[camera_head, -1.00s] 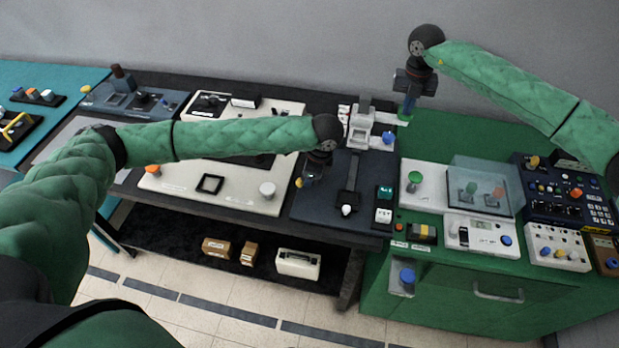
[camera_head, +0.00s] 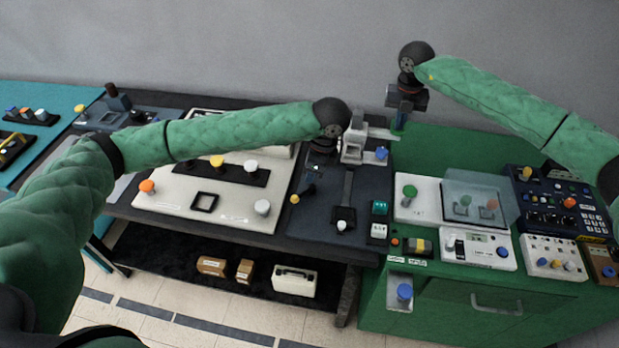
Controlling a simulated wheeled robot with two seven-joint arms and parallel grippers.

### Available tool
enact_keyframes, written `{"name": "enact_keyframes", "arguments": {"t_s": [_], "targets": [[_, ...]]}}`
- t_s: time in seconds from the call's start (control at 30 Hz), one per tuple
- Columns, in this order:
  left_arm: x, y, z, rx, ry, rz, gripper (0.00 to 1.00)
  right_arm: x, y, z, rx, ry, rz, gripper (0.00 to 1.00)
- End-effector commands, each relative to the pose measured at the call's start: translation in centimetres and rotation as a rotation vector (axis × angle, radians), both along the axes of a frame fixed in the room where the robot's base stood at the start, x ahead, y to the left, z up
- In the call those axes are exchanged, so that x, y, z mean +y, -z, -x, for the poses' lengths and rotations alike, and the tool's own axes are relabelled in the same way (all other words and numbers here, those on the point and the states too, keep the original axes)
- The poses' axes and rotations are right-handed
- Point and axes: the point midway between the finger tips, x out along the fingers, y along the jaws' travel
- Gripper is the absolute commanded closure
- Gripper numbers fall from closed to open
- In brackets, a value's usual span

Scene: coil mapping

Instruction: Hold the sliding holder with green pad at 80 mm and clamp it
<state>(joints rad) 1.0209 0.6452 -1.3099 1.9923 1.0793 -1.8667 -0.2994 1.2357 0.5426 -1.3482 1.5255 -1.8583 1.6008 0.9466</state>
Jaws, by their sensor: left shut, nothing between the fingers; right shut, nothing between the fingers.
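A light grey holder block (camera_head: 355,143) stands at the back of the dark panel (camera_head: 310,222), with a pale bar reaching right and a blue knob (camera_head: 382,153) beside it. A small green piece (camera_head: 399,125) shows at the bar's right end, just under my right gripper (camera_head: 401,119). I cannot tell whether they touch. My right gripper is shut and points down. My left gripper (camera_head: 318,163) is shut over the dark panel, left of the holder block and apart from it; its tips are hard to make out. No scale mark is legible.
A dark slider with a white knob (camera_head: 341,225) is in front on the panel. A teal button box (camera_head: 379,208) stands to its right. A green knob (camera_head: 410,190) and a clear cover (camera_head: 480,198) are on the green bench. A cream board (camera_head: 222,216) lies left.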

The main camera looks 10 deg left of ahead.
Motion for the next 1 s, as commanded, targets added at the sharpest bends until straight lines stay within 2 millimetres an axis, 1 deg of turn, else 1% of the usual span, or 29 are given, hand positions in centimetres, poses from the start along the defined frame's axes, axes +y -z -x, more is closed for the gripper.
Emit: {"name": "enact_keyframes", "arguments": {"t_s": [0.37, 1.0], "targets": [[0.0, 0.0, 0.0, 0.000, 0.000, 0.000, 1.00, 0.0, -0.1, 0.0, 0.001, 0.000, 0.000, 1.00], [0.0, 0.0, 0.0, 0.000, 0.000, 0.000, 1.00, 0.0, -3.6, 0.0, 0.000, 0.000, 0.000, 1.00]]}}
